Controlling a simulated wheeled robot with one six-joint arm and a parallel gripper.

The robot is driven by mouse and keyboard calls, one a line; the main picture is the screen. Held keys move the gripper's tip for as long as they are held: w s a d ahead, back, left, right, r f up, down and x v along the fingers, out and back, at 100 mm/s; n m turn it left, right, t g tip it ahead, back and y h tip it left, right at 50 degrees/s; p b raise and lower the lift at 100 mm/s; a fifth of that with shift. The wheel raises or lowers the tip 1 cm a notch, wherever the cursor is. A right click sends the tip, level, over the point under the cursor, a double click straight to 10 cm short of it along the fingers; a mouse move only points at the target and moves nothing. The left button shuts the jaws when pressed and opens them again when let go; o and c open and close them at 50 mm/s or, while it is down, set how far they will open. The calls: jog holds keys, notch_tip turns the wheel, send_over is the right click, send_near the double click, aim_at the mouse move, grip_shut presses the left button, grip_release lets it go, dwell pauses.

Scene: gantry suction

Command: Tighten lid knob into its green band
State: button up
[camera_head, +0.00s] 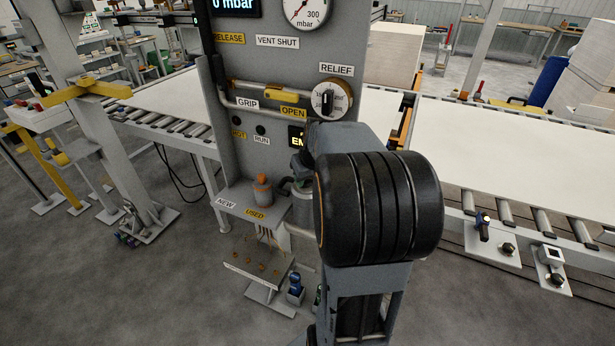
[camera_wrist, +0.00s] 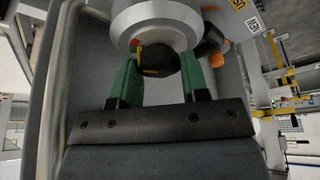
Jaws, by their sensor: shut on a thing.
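In the wrist view, the dark lid knob (camera_wrist: 160,60) sits at the face of a round silver housing (camera_wrist: 152,20). My gripper (camera_wrist: 161,66) has its two green finger pads on either side of the knob and is shut on it. A small yellow mark shows on the knob's near edge. In the camera_head view, the grey housing (camera_head: 302,207) stands partly hidden behind my arm, at the foot of the grey panel. The knob and my fingers are hidden there by my wrist.
The grey panel (camera_head: 232,130) with gauge, RELIEF dial (camera_head: 327,100) and yellow handle rises close behind. A roller conveyor (camera_head: 520,150) with a white board lies right.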

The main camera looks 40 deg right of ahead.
jog(key=shift+c, duration=0.5)
jog(key=shift+m, duration=0.3)
jog(key=m+h, duration=0.1)
jog(key=m, duration=0.2)
jog(key=shift+a, duration=0.1)
jog(key=shift+m+g+h+b, duration=0.5)
jog(key=shift+m+b, duration=0.15)
jog(key=shift+m, duration=0.55)
jog(key=o, duration=0.9)
